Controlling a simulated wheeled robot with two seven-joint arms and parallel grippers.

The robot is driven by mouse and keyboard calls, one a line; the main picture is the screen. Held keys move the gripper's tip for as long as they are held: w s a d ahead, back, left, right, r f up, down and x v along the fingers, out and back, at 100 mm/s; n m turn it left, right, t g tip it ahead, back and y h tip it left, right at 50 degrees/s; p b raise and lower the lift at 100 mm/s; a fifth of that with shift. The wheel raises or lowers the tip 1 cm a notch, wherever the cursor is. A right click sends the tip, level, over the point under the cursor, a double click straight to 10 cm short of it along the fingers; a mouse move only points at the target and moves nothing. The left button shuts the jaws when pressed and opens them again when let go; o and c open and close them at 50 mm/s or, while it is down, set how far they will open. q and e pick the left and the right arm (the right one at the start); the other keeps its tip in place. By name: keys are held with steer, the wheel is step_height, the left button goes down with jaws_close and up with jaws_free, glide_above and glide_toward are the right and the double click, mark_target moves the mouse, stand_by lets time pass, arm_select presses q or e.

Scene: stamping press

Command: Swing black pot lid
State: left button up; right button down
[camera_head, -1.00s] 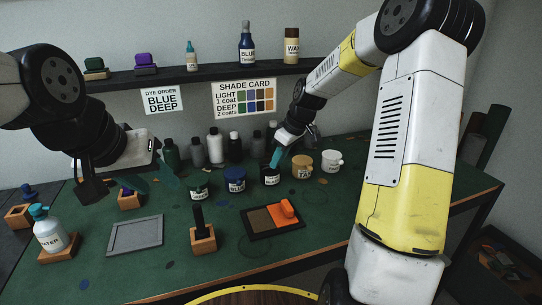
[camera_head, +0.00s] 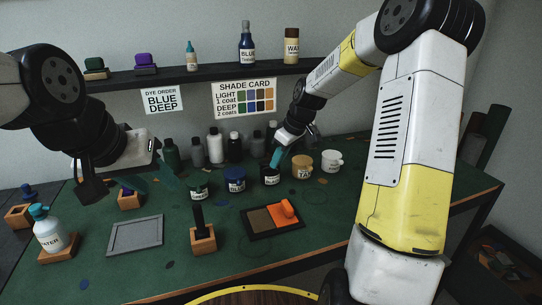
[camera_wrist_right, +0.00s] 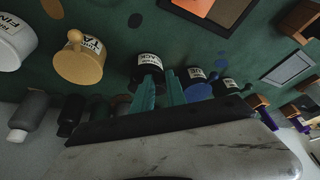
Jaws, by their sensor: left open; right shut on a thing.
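The black pot (camera_head: 270,179) stands on the green bench top in the row of dye pots, between the blue pot and the tan pot. My right gripper (camera_head: 276,161) reaches down over it from behind and is shut at its lid. The fingers hide most of the lid, so I cannot tell whether it has turned. In the right wrist view, the black pot (camera_wrist_right: 147,68) is beside the teal fingertips (camera_wrist_right: 161,76), its label partly showing. My left gripper (camera_head: 158,184) is open and empty above the left part of the bench.
The blue pot (camera_head: 234,180) and tan pot (camera_head: 302,169) stand close on either side. A white cup-like pot (camera_head: 331,161) is further right. In front are an orange pad tray (camera_head: 272,221), a stamp block (camera_head: 203,238) and a grey frame (camera_head: 135,237).

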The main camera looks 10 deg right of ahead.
steer(key=shift+s+d+f, duration=0.1)
steer(key=shift+s+f, duration=0.25)
steer(key=shift+f, duration=0.45)
steer(key=shift+s+d+f, duration=0.1)
steer(key=shift+s+f, duration=0.25)
steer(key=shift+f, duration=0.5)
steer(key=shift+s+f, duration=0.35)
steer(key=shift+f, duration=0.45)
steer(key=c, duration=1.3)
jaws_free()
steer(key=shift+c, duration=0.2)
steer(key=shift+w+r, duration=0.1)
steer(key=shift+r, duration=0.05)
steer(key=shift+r, duration=0.2)
steer(key=v, duration=0.7)
steer(key=shift+r, duration=0.2)
steer(key=shift+d, duration=0.1)
